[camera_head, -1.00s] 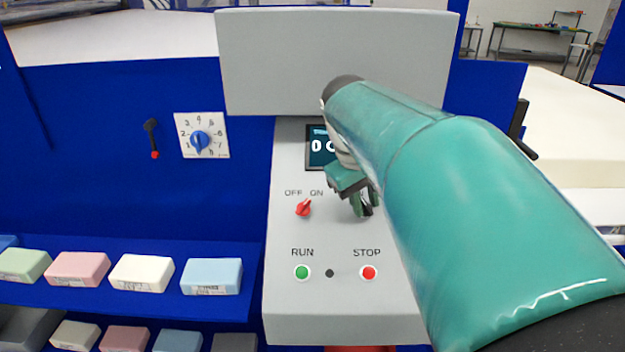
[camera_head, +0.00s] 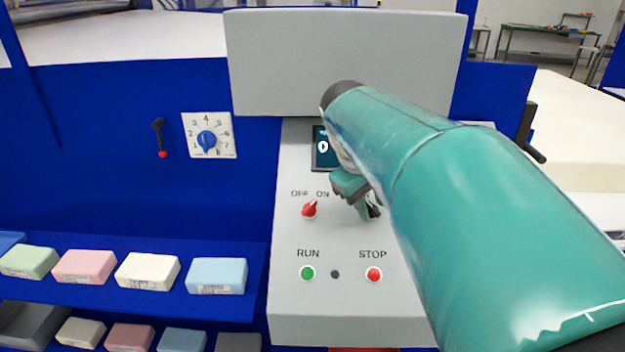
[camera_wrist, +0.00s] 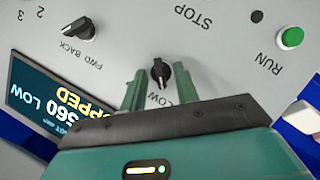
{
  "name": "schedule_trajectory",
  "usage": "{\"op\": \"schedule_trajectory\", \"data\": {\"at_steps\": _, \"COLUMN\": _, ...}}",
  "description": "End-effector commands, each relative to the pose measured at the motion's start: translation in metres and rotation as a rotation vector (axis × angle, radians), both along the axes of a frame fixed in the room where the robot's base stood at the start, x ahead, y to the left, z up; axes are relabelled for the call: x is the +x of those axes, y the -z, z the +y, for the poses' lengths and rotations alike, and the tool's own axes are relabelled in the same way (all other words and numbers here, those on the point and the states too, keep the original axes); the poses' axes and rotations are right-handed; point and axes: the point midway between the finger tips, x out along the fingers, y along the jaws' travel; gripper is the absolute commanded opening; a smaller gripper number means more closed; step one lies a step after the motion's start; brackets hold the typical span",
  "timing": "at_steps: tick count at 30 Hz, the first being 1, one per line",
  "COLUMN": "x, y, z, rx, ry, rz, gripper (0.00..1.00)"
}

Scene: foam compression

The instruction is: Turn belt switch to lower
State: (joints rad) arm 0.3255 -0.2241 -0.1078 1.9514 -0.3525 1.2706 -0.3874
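A black rotary knob (camera_wrist: 160,72) on the grey control panel (camera_wrist: 225,55) sits between the fingertips of my gripper (camera_wrist: 158,74) in the wrist view. A label reading "LOW" shows beside it, with the rest hidden by my gripper. The fingers are open, one on each side of the knob; I cannot tell whether they touch it. In the head view, my gripper (camera_head: 357,193) is at the panel, and a dark knob (camera_head: 374,211) shows partly behind it. My arm covers the panel's right side.
A second black knob (camera_wrist: 80,28) is marked "FWD BACK". A lit display (camera_wrist: 50,100) reads "560 LOW". The red OFF/ON switch (camera_head: 310,209), green RUN button (camera_head: 307,273) and red STOP button (camera_head: 374,274) are close by. Foam blocks (camera_head: 148,271) lie on the blue shelf at left.

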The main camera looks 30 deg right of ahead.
Motion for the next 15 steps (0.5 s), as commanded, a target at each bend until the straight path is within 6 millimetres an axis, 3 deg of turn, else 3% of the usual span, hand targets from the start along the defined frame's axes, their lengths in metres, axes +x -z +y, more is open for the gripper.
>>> {"op": "schedule_trajectory", "data": {"at_steps": 8, "x": 0.0, "y": -0.006, "z": 0.002, "rx": 0.0, "ry": 0.0, "rz": -0.001, "gripper": 0.31}}
{"op": "schedule_trajectory", "data": {"at_steps": 15, "x": 0.0, "y": -0.045, "z": 0.016, "rx": -0.001, "ry": -0.001, "rz": -0.004, "gripper": 0.31}}
